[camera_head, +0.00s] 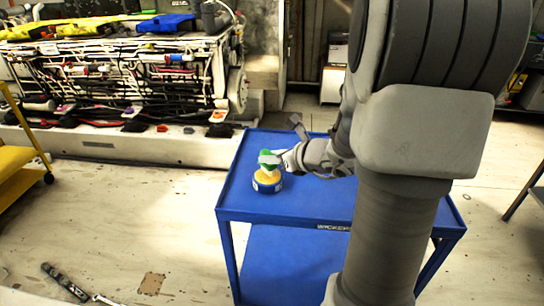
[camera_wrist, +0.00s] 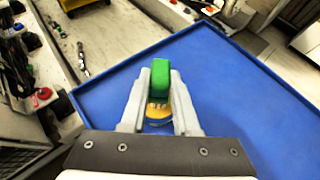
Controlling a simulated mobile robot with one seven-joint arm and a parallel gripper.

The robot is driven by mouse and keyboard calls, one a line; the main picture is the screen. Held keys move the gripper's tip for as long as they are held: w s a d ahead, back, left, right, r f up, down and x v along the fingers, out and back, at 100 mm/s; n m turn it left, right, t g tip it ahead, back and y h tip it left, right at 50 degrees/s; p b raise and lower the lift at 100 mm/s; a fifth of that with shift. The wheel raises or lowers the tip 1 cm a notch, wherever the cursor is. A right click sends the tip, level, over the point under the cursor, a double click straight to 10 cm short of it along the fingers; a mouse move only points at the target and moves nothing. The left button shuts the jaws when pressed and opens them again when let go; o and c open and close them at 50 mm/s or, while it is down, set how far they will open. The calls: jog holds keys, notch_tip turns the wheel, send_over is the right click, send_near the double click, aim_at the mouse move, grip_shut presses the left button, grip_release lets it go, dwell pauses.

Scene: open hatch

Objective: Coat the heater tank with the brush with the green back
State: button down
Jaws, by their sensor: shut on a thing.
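My gripper (camera_head: 275,161) is shut on the brush with the green back (camera_head: 266,157). In the wrist view the green back (camera_wrist: 161,78) stands between the two grey fingers of my gripper (camera_wrist: 160,92). A small blue tin with a yellow top (camera_head: 267,184) stands on the blue cart, directly below the brush. The brush's lower end is at or just above the tin; I cannot tell whether it touches. In the wrist view the tin is mostly hidden by the brush and fingers. I cannot tell which part of the machine is the heater tank.
The blue cart (camera_head: 240,201) has bare top around the tin. An open machine (camera_head: 120,75) full of pipes and cables stands at the back left. A yellow cart (camera_head: 18,160) is at the left edge. Tools (camera_head: 65,283) lie on the floor. Clear floor lies between machine and blue cart.

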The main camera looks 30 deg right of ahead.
jog(key=shift+s+f+b, duration=0.1)
jog(key=shift+f+b, duration=0.55)
jog(key=shift+f, duration=0.05)
dwell(1.5)
notch_tip(320, 180, up, 7)
jog(key=p, duration=0.6)
jog(key=shift+r, duration=0.2)
jog(key=shift+f, duration=0.1)
dwell(0.6)
jog(key=w+a+f+y, duration=0.1)
jog(key=w+a+f, duration=0.15)
jog(key=a, duration=1.15)
notch_tip(320, 180, up, 12)
jog(key=p, duration=1.3)
jog(key=shift+a+r+n, duration=0.2)
jog(key=shift+a+n, duration=0.1)
jog(key=shift+n, duration=0.1)
jog(key=shift+s+a, duration=0.1)
jog(key=shift+a, duration=0.15)
